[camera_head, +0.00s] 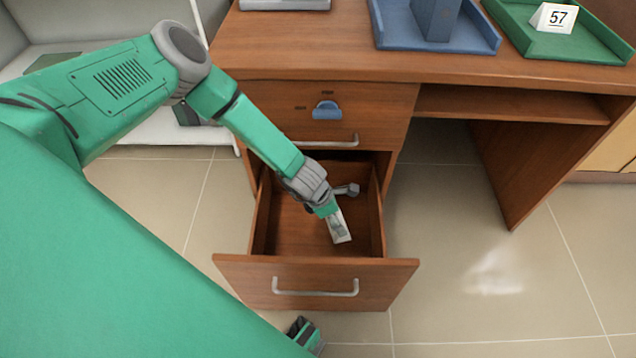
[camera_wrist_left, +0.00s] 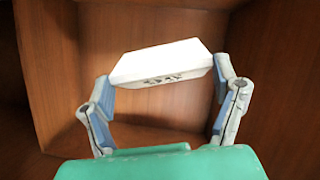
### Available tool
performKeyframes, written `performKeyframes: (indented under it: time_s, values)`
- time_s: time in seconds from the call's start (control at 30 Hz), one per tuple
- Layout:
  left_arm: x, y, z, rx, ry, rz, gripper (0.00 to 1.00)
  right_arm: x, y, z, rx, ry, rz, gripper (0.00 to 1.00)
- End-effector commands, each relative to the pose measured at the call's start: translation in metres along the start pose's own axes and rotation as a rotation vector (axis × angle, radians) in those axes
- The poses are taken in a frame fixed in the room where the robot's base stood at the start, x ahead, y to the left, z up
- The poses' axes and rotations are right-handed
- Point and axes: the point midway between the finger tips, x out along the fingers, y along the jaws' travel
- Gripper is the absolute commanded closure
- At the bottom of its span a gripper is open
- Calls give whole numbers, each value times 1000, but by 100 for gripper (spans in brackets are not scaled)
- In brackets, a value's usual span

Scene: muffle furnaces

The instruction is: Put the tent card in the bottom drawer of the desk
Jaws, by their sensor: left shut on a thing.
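The white tent card (camera_wrist_left: 160,62) with dark print lies between the fingers of my left gripper in the left wrist view. Whether the card touches the drawer floor is unclear. The drawer is pulled out and otherwise looks empty. My right gripper is not clearly seen.
Floor right of the drawer is clear.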

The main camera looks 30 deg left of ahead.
Motion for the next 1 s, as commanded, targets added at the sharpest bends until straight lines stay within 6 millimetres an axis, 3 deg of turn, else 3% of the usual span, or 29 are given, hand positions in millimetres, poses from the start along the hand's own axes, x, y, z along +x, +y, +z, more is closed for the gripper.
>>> performKeyframes:
  time_s: [0.03, 0.2, 0.4, 0.57, 0.83, 1.0]
  values:
    - [19, -2, -15, -47, 4, 19, 47, 14, 0, 1, 0, 0, 0, 60]
    - [58, -4, -55, -226, 5, 98, 47, 38, 0, 2, 0, 0, 0, 60]
    - [88, -10, -94, -380, 4, 163, 47, 58, -1, 3, 0, 0, 0, 60]
    - [100, -12, -110, -436, 1, 185, 47, 64, 0, 4, 0, 0, 0, 60]
    - [146, -13, -130, -445, 2, 187, 47, 89, -1, 5, 0, 0, 0, 60]
    - [157, -12, -134, -446, 1, 189, 47, 94, -1, 5, 0, 0, 0, 60]
